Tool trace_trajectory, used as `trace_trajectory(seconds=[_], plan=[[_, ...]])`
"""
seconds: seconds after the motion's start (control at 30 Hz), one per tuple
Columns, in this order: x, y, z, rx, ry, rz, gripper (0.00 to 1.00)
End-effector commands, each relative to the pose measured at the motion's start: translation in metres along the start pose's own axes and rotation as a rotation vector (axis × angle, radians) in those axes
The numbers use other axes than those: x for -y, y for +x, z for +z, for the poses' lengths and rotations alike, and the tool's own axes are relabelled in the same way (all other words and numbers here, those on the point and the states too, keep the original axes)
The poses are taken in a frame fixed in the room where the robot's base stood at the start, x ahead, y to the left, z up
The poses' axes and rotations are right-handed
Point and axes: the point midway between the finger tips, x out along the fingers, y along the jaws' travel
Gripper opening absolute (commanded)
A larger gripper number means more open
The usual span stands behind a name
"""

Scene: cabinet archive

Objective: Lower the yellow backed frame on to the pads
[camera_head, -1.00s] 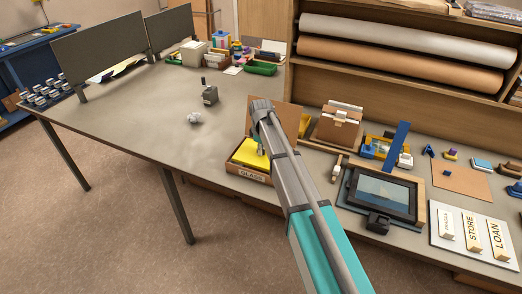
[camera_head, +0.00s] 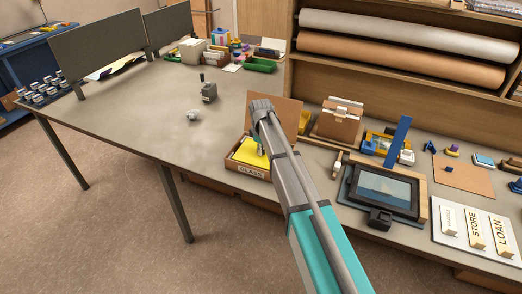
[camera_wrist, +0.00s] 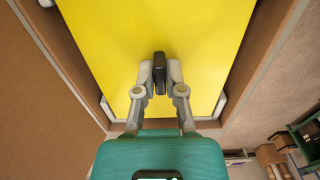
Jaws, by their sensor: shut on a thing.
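The yellow backed frame (camera_head: 249,153) shows as a yellow panel at the open box marked GLASS (camera_head: 251,170). In the wrist view the yellow panel (camera_wrist: 200,35) fills the middle, between the brown box walls (camera_wrist: 262,50). Pale corner pieces, likely pads (camera_wrist: 220,104), show at its edges. My gripper (camera_wrist: 160,75) is shut on a small black grip (camera_wrist: 159,72) at the middle of the yellow back. In the head view my gripper (camera_head: 259,143) is partly hidden by my arm. I cannot tell whether the frame touches the pads.
A brown upright panel (camera_head: 288,115) stands behind the box. A dark framed picture (camera_head: 383,192) lies to the right, near a blue upright strip (camera_head: 398,142) and a STORE/LOAN sign board (camera_head: 475,232). The table (camera_head: 150,130) left of the box is mostly clear.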

Motion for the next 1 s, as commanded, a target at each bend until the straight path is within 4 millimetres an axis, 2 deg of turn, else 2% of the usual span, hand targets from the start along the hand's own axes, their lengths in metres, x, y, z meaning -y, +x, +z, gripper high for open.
trace_trajectory(seconds=[0.5, 0.53, 0.73, 1.0], plan=[[0.0006, 0.0115, -0.0012, 0.0, -0.001, 0.0, 0.0], [0.0006, 0.0108, -0.0012, 0.0, -0.001, 0.0, 0.17], [0.0007, 0.0103, -0.0011, 0.0, -0.001, 0.0, 0.54], [0.0006, 0.0104, -0.0011, 0.0, -0.001, 0.0, 0.54]])
